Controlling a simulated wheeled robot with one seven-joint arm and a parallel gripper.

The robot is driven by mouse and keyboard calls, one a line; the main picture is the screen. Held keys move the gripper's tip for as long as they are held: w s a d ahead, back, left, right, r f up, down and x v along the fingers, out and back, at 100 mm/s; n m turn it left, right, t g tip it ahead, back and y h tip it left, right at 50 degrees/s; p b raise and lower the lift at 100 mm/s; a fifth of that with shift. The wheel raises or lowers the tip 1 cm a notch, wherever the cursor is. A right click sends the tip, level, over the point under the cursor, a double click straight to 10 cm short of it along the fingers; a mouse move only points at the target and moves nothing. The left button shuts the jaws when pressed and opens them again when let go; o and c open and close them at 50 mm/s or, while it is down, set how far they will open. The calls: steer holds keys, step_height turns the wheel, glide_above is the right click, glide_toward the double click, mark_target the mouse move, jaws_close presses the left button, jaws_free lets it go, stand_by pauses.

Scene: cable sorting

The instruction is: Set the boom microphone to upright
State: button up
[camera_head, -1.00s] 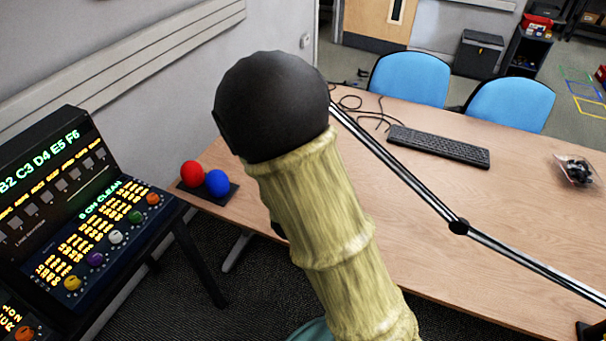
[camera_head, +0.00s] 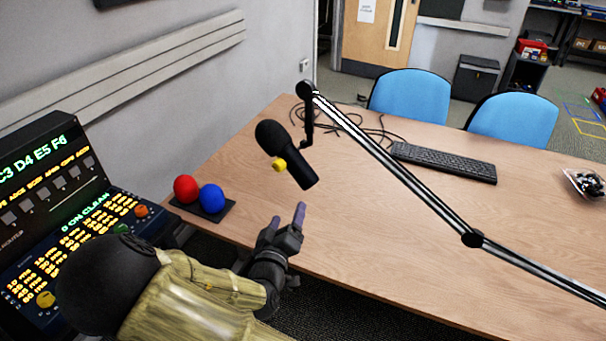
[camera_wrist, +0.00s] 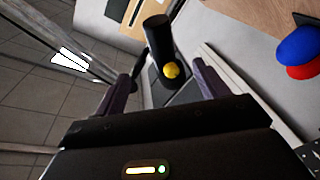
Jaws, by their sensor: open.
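The black boom microphone (camera_head: 287,155) hangs from the end of a jointed silver and black boom arm (camera_head: 390,170) above the desk. It is tilted, with its round foam head at upper left and its body running to lower right. A yellow knob (camera_head: 279,165) sits on its side. My gripper (camera_head: 287,217) is open and empty, below the microphone and apart from it. In the wrist view the microphone (camera_wrist: 157,40) and its yellow knob (camera_wrist: 170,70) show beyond and between my open fingers (camera_wrist: 160,92).
Red and blue balls (camera_head: 198,193) stand on a dark base at the desk's left edge. A control console (camera_head: 70,220) is at the left. A keyboard (camera_head: 443,162), loose cables (camera_head: 350,123) and a small bag (camera_head: 586,184) lie on the desk. The desk's middle is clear.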

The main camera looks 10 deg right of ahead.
mark_target(300, 180)
steer(key=p+x, duration=0.1)
steer(key=x, duration=1.6)
steer(key=shift+w+d+f+p, duration=0.1)
steer(key=shift+w+p, duration=0.05)
steer(key=shift+p, duration=0.2)
steer(key=c, duration=1.4)
